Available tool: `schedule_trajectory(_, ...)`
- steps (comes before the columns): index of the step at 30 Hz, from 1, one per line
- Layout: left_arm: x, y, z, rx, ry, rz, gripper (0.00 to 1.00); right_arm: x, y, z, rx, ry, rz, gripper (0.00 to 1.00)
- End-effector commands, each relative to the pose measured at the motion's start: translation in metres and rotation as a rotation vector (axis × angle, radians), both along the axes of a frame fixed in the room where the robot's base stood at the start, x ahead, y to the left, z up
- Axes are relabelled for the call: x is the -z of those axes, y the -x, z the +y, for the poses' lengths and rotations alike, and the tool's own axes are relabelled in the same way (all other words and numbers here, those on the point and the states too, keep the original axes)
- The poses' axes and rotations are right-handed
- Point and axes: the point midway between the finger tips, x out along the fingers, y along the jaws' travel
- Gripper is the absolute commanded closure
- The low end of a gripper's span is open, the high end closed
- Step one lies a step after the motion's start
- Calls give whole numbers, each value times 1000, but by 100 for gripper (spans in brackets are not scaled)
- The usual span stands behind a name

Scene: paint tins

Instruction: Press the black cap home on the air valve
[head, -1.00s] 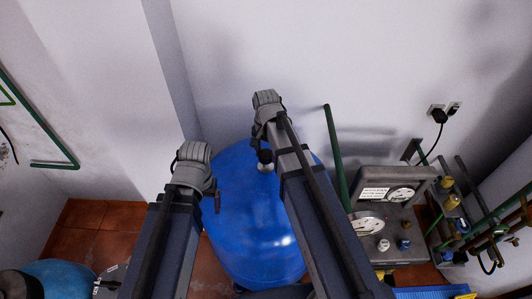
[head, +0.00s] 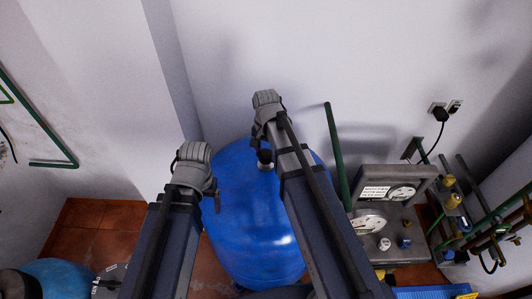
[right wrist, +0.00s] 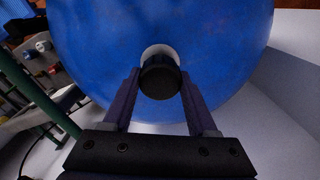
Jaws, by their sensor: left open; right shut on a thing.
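The black cap (right wrist: 160,82) is between the two fingers of my right gripper (right wrist: 158,88) in the right wrist view, and the gripper is shut on it. A pale round part, which looks like the air valve (right wrist: 158,51), shows just behind the cap against the blue tank. I cannot tell whether the cap is fully seated. In the head view the cap (head: 265,155) appears small and dark below my right wrist, with the pale valve (head: 266,167) just under it. My left gripper (head: 217,201) is open, beside the tank's left edge; its fingers are mostly hidden.
The large blue tank (head: 250,235) stands on a tiled floor (head: 98,220) by the wall. A gauge panel (head: 385,205) and a green pipe (head: 336,155) stand close on its right. Pipes with valves (head: 465,215) are further right. Another blue container (head: 55,278) is at lower left.

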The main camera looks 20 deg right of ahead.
Motion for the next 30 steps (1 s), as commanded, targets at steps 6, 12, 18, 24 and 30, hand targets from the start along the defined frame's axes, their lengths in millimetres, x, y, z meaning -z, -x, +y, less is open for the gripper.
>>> schedule_trajectory(6,0,0,0,0,0,0,14,0,0,0,0,0,0,82)
schedule_trajectory(12,1,0,0,0,0,0,14,1,0,0,0,0,0,82)
schedule_trajectory(18,6,0,0,0,0,0,14,6,0,0,0,0,0,82)
schedule_trajectory(24,6,0,0,0,0,0,14,6,0,0,0,0,0,82)
schedule_trajectory(30,6,0,0,0,0,0,14,6,0,0,0,0,0,82)
